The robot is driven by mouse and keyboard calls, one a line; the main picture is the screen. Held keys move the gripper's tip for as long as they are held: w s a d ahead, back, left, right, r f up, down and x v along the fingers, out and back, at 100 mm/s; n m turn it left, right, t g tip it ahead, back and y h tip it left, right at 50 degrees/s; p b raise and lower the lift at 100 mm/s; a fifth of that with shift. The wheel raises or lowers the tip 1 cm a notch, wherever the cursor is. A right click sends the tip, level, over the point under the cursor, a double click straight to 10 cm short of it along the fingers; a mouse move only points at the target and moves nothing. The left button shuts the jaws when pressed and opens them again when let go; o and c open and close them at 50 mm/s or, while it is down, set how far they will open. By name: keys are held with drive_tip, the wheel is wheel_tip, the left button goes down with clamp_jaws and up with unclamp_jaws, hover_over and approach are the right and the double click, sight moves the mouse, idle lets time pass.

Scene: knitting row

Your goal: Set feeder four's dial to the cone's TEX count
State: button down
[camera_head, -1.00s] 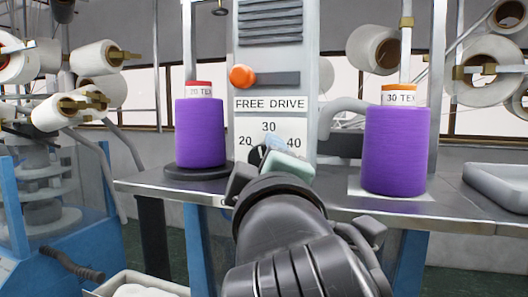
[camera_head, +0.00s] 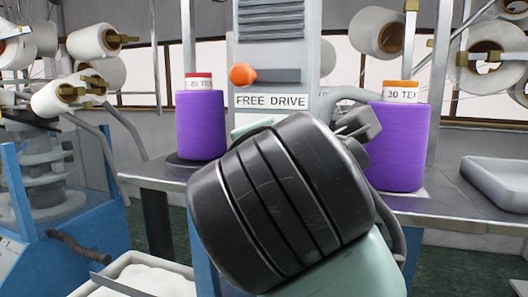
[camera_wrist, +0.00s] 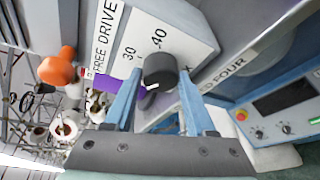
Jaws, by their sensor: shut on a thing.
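The black dial knob (camera_wrist: 160,70) shows in the wrist view on a white plate (camera_wrist: 187,35) marked 30 and 40. My gripper (camera_wrist: 159,80) has its blue fingers on either side of the knob and is shut on it. The knob's pointer setting cannot be read clearly. In the head view my wrist hides the dial and its numbers. A purple cone with a red top (camera_head: 201,125) stands left of the panel, its label seeming to read 20 TEX. A purple cone with an orange top (camera_head: 397,150) stands right, labelled 30 TEX.
An orange knob (camera_head: 242,75) sits above the FREE DRIVE label (camera_head: 271,101). A grey tray (camera_head: 497,182) lies at the right of the metal shelf (camera_head: 440,208). A white-filled bin (camera_head: 140,281) is low at left. A panel marked FOUR shows in the wrist view (camera_wrist: 233,68).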

drive_tip(key=shift+n, duration=0.3)
idle(0.4)
drive_tip(key=shift+c, duration=1.1)
unclamp_jaws()
